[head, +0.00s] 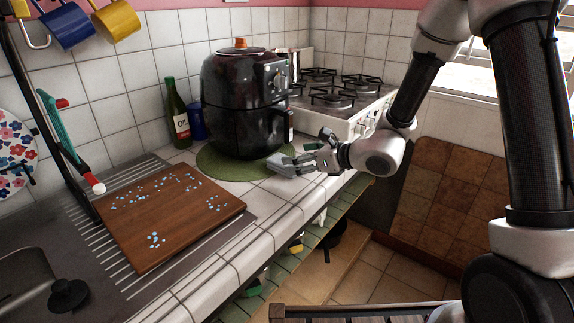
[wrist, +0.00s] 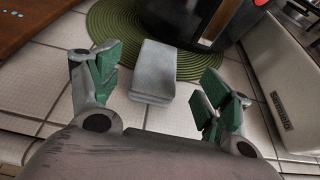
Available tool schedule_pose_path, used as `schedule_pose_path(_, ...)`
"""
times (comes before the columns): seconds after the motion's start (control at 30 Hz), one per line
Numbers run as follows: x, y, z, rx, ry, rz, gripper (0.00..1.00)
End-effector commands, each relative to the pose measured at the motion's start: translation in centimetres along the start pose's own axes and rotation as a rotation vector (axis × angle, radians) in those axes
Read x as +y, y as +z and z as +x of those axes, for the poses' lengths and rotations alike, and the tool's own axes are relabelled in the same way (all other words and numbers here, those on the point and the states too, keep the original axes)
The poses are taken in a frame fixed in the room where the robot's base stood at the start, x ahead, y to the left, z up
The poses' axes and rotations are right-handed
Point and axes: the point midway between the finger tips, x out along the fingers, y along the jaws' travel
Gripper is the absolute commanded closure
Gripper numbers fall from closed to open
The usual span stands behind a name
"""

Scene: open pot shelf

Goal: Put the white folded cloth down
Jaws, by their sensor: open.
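The white folded cloth (wrist: 153,72) shows in the wrist view as a small pale-grey block. It lies between my gripper's spread fingers, apart from both of them. Its far end overlaps the edge of the round green mat (wrist: 112,22), and its near end is over the white tiled counter (wrist: 50,58). My gripper (wrist: 158,90) is open, with green pads on both fingers. In the head view my gripper (head: 303,160) is low at the counter's front edge, beside the mat.
A black air fryer (head: 247,105) stands on the mat just behind my gripper. The gas stove (head: 342,98) is behind to the right. A wooden board (head: 172,218) with blue bits lies to the left. A green oil bottle (head: 178,115) stands by the wall. Open shelves are below the counter.

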Motion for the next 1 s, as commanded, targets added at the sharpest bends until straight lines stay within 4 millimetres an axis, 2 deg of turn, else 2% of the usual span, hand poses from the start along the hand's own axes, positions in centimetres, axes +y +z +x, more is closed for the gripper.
schedule_pose_path(0.3,0.1,-0.4,4.4,0.0,0.002,-0.002,0.21)
schedule_pose_path(0.57,0.0,-0.3,4.9,0.0,0.001,-0.003,0.21)
schedule_pose_path(0.8,0.0,-0.3,4.9,0.0,0.001,-0.003,0.65)
schedule_pose_path(0.9,0.0,-0.3,4.9,0.0,0.001,-0.003,0.71)
schedule_pose_path(1.0,0.0,-0.3,4.9,0.0,0.001,-0.003,0.71)
